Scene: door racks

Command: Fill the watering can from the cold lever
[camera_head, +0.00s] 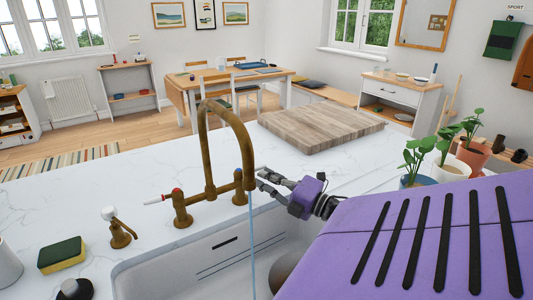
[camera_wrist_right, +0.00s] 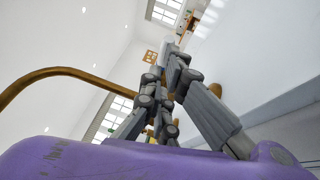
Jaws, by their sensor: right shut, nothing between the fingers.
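The brass tap (camera_head: 207,140) stands behind the white sink (camera_head: 180,268), and its arched spout also shows in the wrist view (camera_wrist_right: 60,74). A thin stream of water (camera_head: 252,245) falls from the spout into the sink. The tap's left lever (camera_head: 155,200) has a red mark and a white handle. The right lever's brass base (camera_head: 239,185) is beside my right gripper (camera_head: 262,180). My right gripper is shut and empty, its fingertips close to that lever; contact cannot be told.
A yellow and green sponge (camera_head: 62,255) and a small brass fitting (camera_head: 119,230) are left of the sink. A wooden board (camera_head: 320,130) lies behind the tap. Potted plants (camera_head: 445,165) stand at the right.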

